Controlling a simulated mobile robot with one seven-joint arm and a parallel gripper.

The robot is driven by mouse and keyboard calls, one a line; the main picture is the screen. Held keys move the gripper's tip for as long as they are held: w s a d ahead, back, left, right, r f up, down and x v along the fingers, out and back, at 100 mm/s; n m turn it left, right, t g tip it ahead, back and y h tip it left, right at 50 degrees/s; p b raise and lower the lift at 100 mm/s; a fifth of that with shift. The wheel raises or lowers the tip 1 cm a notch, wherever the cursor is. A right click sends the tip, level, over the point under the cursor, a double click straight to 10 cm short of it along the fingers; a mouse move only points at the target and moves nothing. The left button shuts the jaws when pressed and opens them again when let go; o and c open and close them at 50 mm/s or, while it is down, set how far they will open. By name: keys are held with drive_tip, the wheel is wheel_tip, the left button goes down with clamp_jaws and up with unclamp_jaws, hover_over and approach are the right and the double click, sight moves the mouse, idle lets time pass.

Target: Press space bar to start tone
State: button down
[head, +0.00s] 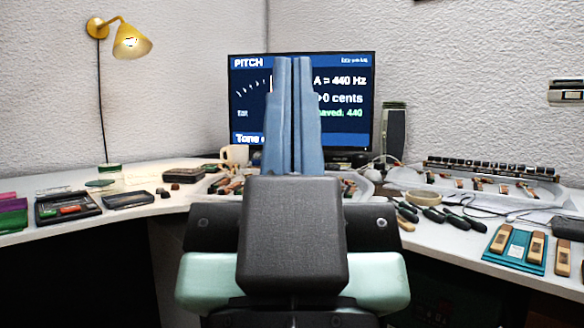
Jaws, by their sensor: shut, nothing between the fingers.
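The monitor (345,72) stands at the back of the corner desk. Its screen reads "PITCH", "A = 440 Hz", "0 cents" and a green line ending in "440". A "Tone" line at its lower left is cut off by my gripper (294,60). My gripper is in the middle of the head view, its two blue fingers together and empty, in front of the screen in the picture. No space bar or keyboard can be made out; the desk directly behind my gripper is hidden.
The white desk (165,212) carries trays of small parts on both sides of my gripper. Dark-handled tools (440,214) and a teal mat (517,244) lie right. A cream mug (234,154) and black speaker (394,130) flank the monitor. A yellow lamp (132,42) is on the wall.

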wheel_tip(320, 180, up, 56)
drive_tip(key=p, duration=5.5)
drive_tip(key=shift+f, duration=0.25)
drive_tip(key=shift+w, duration=0.1)
